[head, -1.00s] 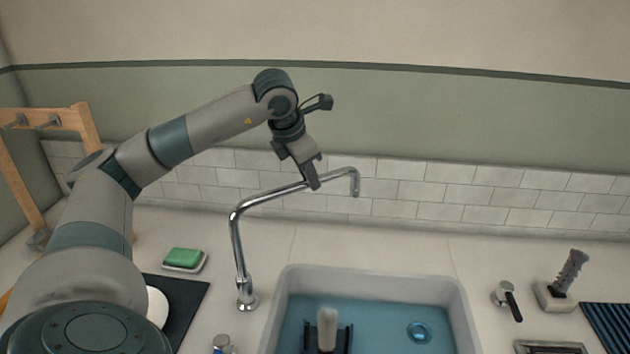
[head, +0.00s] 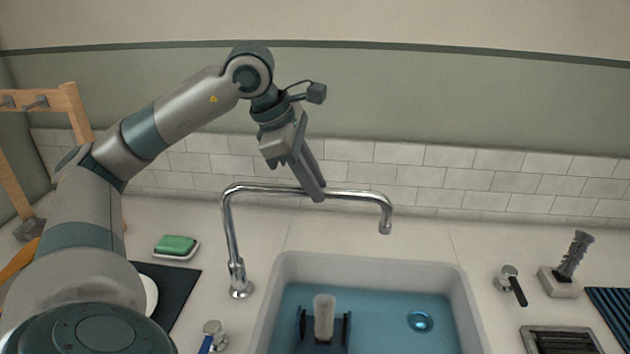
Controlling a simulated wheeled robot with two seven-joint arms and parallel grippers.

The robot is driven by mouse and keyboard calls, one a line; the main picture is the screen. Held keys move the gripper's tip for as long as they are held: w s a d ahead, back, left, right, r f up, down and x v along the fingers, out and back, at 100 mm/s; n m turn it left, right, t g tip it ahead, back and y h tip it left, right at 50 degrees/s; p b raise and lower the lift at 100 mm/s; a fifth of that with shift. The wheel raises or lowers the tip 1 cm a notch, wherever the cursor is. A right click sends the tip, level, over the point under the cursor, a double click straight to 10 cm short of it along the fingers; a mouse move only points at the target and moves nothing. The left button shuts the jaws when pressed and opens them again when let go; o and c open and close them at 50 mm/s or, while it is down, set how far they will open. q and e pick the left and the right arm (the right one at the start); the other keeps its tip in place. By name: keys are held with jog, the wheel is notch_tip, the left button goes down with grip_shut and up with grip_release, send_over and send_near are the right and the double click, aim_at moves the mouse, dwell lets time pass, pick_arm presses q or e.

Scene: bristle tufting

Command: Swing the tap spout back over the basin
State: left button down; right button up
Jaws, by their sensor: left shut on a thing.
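The chrome tap spout (head: 262,189) rises from its base left of the basin, and its arm runs to the right. Its downturned tip hangs near the basin's back right part in the picture. My left gripper (head: 316,192) is shut on the spout's horizontal arm, a little short of its tip. The basin (head: 365,269) is white with blue water and a round drain. My right arm does not show clearly; a dark two-pronged thing with a pale upright piece at the basin's lower edge cannot be identified for sure.
A green sponge (head: 175,244) sits on a dish at the left beside a black mat (head: 172,291). A blue-handled tap valve (head: 213,336) is at the front left, and a black-handled one (head: 511,284) is right of the basin. A grey brush-like thing (head: 573,257) stands in a holder.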

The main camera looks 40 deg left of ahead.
pick_arm(q)
jog(key=shift+d, duration=0.1)
dwell(0.3)
jog(key=c, duration=1.6)
grip_release()
jog(key=shift+s, duration=0.1)
jog(key=shift+c, duration=0.2)
jog(key=shift+s, duration=0.1)
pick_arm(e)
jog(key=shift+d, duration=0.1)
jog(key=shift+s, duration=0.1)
pick_arm(q)
jog(key=shift+r, duration=0.1)
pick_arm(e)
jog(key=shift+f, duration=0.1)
pick_arm(q)
jog(key=shift+s+a+r, duration=0.15)
jog(key=shift+a+r, duration=0.05)
jog(key=shift+r, duration=0.35)
jog(key=p+v, duration=0.2)
jog(key=v, duration=1.4)
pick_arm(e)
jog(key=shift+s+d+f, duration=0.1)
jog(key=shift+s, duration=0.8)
